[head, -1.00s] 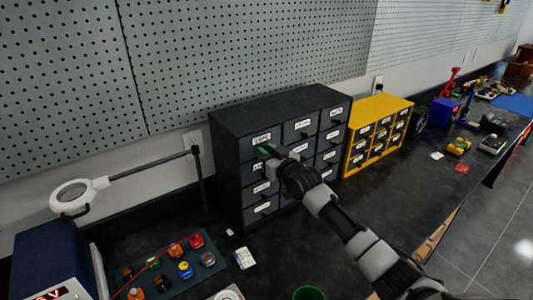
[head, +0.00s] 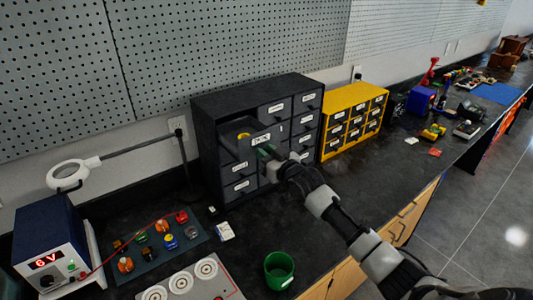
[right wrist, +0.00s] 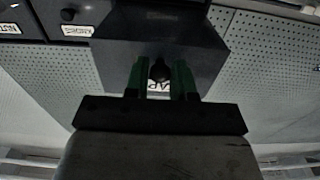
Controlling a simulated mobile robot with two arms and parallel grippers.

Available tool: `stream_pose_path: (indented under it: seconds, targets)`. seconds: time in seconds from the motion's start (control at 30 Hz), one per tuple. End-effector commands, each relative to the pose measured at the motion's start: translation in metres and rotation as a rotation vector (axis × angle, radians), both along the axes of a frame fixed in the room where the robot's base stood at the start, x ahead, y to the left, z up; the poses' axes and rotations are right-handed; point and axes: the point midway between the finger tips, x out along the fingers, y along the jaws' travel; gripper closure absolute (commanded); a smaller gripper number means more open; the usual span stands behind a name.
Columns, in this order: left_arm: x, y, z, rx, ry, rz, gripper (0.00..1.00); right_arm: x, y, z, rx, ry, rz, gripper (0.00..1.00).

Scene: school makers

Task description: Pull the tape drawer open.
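The dark drawer cabinet (head: 208,112) stands against the pegboard wall. Its top-left drawer, the tape drawer (head: 243,142), sticks out well past the other fronts, and its open top shows. In the right wrist view its label (right wrist: 160,88) is partly hidden, with "AP" readable. My right gripper (head: 264,152) is at this drawer's front. The right wrist view shows its green fingers (right wrist: 160,75) on either side of the dark drawer knob (right wrist: 159,69), closed around it. My left gripper is not in view.
A yellow drawer cabinet (head: 332,145) stands just right of the dark one. A green cup (head: 279,270), a white panel with round dials (head: 182,283), a magnifier lamp (head: 68,175) and a power supply (head: 48,250) are on the bench.

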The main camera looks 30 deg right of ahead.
Motion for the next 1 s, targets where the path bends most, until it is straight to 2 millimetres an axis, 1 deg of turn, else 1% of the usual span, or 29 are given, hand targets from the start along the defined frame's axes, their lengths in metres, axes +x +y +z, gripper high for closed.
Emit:
stream_pose_path:
  seconds: [0.03,0.1,0.13,0.33,0.47,0.57,0.67,0.9,1.0]
  targets:
    - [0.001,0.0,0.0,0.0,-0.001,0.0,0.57,0.0,0.0,-0.001,0.0,0.002,0.0,0.68]
    - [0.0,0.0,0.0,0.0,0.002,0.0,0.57,0.0,0.0,-0.001,0.0,0.002,0.0,0.57]
    - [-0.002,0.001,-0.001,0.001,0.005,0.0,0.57,0.0,0.0,-0.001,0.0,0.002,0.0,0.55]
    - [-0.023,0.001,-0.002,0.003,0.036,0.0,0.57,0.0,0.0,-0.001,0.0,0.001,0.0,0.55]
    - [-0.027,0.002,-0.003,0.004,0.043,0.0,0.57,-0.003,0.0,-0.002,0.001,0.002,0.0,0.55]
    - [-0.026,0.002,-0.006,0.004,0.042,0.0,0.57,-0.013,-0.002,-0.003,0.001,0.003,0.0,0.55]
    - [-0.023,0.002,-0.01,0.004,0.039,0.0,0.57,-0.029,-0.004,-0.004,-0.001,0.003,0.001,0.55]
    - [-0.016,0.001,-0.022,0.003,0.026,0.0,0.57,-0.075,-0.01,-0.005,-0.001,0.003,0.0,0.55]
    - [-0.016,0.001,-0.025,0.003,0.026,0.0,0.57,-0.09,-0.013,-0.004,-0.002,0.004,0.0,0.55]
